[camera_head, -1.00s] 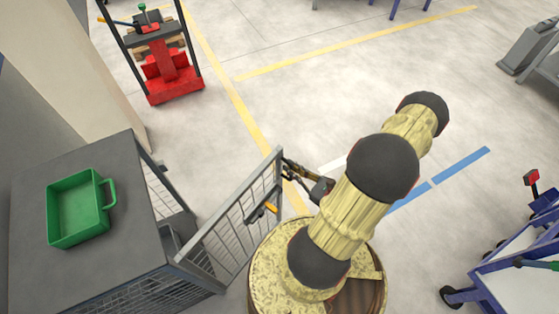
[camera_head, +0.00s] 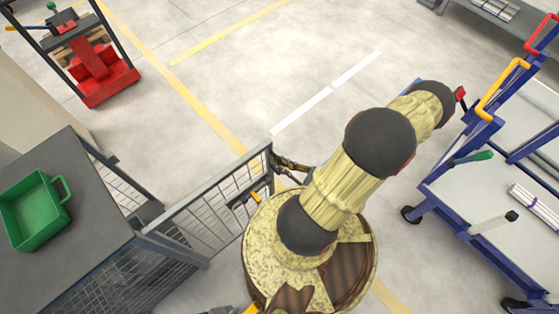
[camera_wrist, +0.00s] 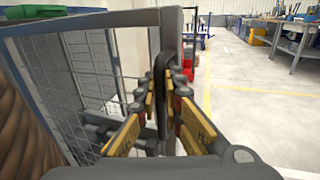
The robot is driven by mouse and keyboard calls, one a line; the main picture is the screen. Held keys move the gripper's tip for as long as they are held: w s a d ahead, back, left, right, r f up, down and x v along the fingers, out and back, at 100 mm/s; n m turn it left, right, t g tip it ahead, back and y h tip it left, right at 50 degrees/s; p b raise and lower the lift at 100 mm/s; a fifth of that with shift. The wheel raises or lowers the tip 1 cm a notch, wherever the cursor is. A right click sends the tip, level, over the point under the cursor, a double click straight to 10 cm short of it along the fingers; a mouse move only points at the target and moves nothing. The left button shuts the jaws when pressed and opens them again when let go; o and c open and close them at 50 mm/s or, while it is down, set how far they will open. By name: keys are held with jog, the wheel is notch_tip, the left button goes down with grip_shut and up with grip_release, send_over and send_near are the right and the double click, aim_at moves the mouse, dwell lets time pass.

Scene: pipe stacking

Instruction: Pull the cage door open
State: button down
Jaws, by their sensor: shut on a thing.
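The cage door (camera_head: 205,212) is a grey mesh panel in a metal frame. In the head view it stands swung out from the cage's front corner at a wide angle. In the wrist view the door's mesh (camera_wrist: 95,75) fills the left side. My gripper (camera_wrist: 168,78) has its orange-padded fingers on both sides of a dark upright handle (camera_wrist: 163,105) at the door's free edge and is shut on it. In the head view my arm partly hides the gripper.
The cage (camera_head: 95,285) has a grey top (camera_head: 90,215) carrying a green bin (camera_head: 35,212). A blue-framed cart (camera_head: 455,215) stands close on the right. A red pallet truck (camera_head: 100,70) stands at the back left. The floor beyond the door is clear.

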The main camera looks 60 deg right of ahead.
dwell(0.3)
jog(key=c, duration=2)
grip_release()
jog(key=shift+o, duration=0.2)
jog(key=shift+s, duration=0.1)
jog(key=s, duration=1.2)
jog(key=shift+d, duration=0.45)
jog(key=shift+w, duration=0.1)
